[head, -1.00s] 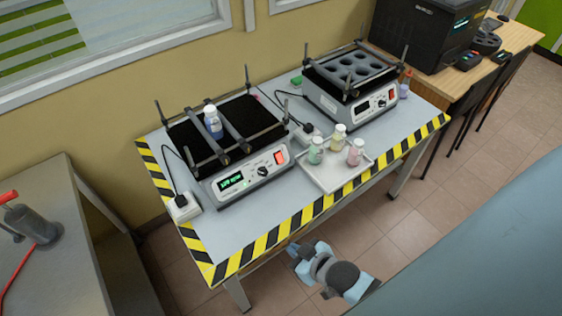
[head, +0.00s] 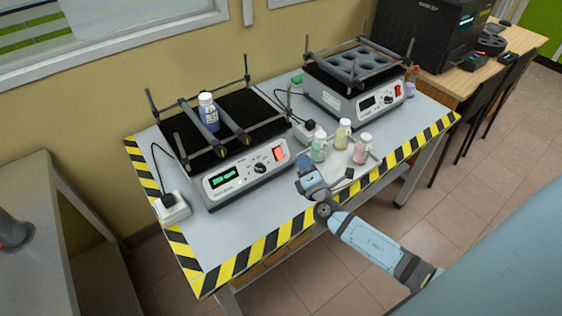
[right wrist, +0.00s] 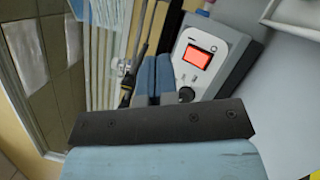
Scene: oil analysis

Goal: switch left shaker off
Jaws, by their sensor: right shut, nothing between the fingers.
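The left shaker (head: 236,170) stands on the table with a lit green display (head: 224,177), a dark knob and a red switch (head: 279,153) on its front panel. A blue bottle with a white cap (head: 208,112) is held between the bars on its black platform. My right gripper (head: 303,160) is shut and empty, just in front of and to the right of the red switch. In the right wrist view the shut fingers (right wrist: 155,75) point past the panel, left of the glowing red switch (right wrist: 196,56) and apart from it. My left gripper is not in view.
The right shaker (head: 365,98) stands at the back right with a dark display. A tray with green (head: 319,148), cream (head: 342,134) and pink (head: 362,148) bottles is just behind my right gripper. A white power socket (head: 172,208) is at the left. The front left tabletop is clear.

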